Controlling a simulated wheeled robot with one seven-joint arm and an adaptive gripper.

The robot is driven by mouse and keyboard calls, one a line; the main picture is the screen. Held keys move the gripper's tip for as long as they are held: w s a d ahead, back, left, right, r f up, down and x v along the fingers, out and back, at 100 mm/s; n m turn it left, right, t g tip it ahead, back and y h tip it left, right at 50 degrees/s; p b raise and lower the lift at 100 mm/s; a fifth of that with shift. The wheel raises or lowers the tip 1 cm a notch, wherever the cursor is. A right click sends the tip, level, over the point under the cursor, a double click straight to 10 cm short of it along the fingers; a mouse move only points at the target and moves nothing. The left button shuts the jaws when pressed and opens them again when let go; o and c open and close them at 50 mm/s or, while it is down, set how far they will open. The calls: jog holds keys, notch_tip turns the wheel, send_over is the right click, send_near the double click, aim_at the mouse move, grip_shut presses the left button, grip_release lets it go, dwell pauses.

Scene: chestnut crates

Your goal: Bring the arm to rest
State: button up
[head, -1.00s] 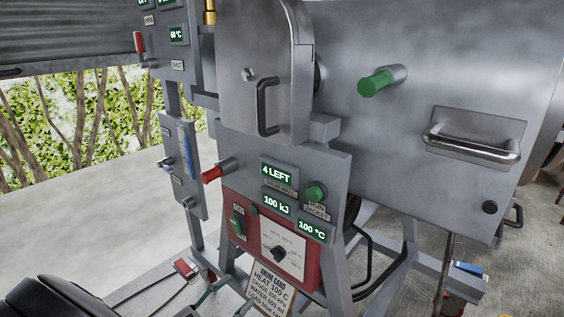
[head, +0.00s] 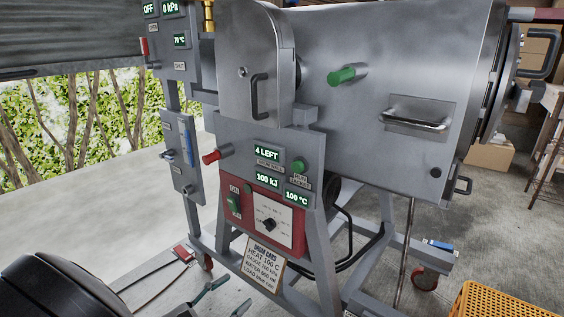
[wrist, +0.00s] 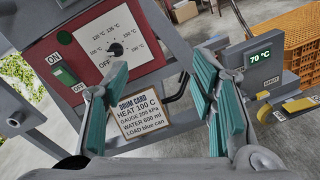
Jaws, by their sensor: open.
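My gripper (wrist: 160,69) shows in the wrist view with two teal-padded fingers spread wide and nothing between them. Past the fingers is the front of the drum machine, with its red dial panel (wrist: 110,20) and a drum card (wrist: 139,114) reading heat 100 C. The fingers appear apart from the panel. In the head view the teal fingers of my gripper (head: 226,293) show at the bottom, low in front of the machine's frame, and a black link of my arm is at the lower left.
The grey drum (head: 400,60) stands on a wheeled frame, its handle (head: 415,120) and green knob (head: 345,76) sticking out. A post with displays (head: 178,40) stands left. A yellow crate (head: 495,300) is lower right, a cardboard box (head: 490,156) behind. Grey floor lies open at left.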

jog(key=s+d+r+m+g+y, duration=0.1)
jog(key=s+d+r+m+g, duration=0.1)
jog(key=d+r+m+g, duration=0.45)
jog(key=s+d+r+m+g, duration=0.25)
jog(key=d+r, duration=0.25)
jog(key=d, duration=0.5)
jog(key=s+d+r+m+g+y, duration=0.15)
jog(key=d+r+m+g, duration=0.3)
jog(key=d, duration=0.45)
jog(key=s+d+r+m+g+y, duration=0.1)
jog(key=s+d+r+m+y, duration=0.15)
jog(key=s, duration=0.35)
jog(key=s+d+r+m+g+y, duration=0.1)
jog(key=s+d+r+m+y, duration=0.15)
jog(key=s, duration=0.35)
jog(key=s+m+t+y, duration=0.3)
jog(key=s+m+y, duration=0.15)
jog(key=s, duration=0.65)
notch_tip(320, 180, up, 30)
jog(key=t+p, duration=0.3)
jog(key=p, duration=2.5)
jog(key=shift+w+t+p, duration=0.25)
jog(key=shift+t+p, duration=0.1)
jog(key=shift+d, duration=0.15)
